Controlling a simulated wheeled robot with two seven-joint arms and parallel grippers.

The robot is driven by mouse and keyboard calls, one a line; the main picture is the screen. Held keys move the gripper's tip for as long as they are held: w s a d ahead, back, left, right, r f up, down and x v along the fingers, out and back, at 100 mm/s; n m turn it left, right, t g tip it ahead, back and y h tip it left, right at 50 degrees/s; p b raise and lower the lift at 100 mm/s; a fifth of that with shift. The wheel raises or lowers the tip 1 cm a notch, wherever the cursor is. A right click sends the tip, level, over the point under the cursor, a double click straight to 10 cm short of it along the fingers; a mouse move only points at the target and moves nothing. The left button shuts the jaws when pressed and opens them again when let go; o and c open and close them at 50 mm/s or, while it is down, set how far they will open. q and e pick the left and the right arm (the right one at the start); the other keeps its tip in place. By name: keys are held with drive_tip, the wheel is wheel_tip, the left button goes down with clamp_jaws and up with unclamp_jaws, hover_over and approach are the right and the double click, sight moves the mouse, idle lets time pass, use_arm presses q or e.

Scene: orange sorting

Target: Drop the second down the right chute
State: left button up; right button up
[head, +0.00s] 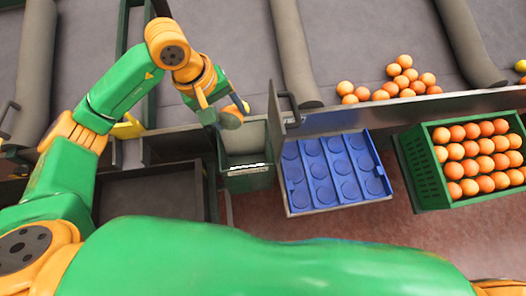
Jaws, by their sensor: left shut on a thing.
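My left gripper (225,106) is shut on an orange (231,119), which looks darker and browner than the loose ones. The gripper holds it over the back left edge of a green chute box (246,182) with a grey sloping inside (245,140) and a small white label on its front. A raised grey flap (275,112) with a dark handle stands at the chute's right side. The fingers partly hide the orange, and its height above the chute is hard to tell. My right gripper is not in view.
A blue tray (284,178) with empty round hollows lies right of the chute. A green crate (424,176) full of oranges stands further right. Loose oranges (401,82) lie on the grey surface behind the metal rail. A dark open bin (155,190) is at left.

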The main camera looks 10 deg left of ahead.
use_arm(q)
drive_tip(key=b+x, duration=0.1)
drive_tip(key=x, duration=0.2)
drive_tip(key=a+b+x, duration=0.1)
drive_tip(key=b+x, duration=0.1)
drive_tip(key=x, duration=0.1)
drive_tip(key=shift+s+a+f, duration=0.1)
drive_tip(key=shift+s+f, duration=0.05)
drive_tip(key=shift+f, duration=0.2)
drive_tip(key=shift+s, duration=0.1)
drive_tip(key=o, duration=1.5)
drive_tip(key=b+v, duration=0.2)
drive_tip(key=v, duration=0.4)
drive_tip(key=shift+a+r, duration=0.15)
drive_tip(key=shift+r, duration=0.45)
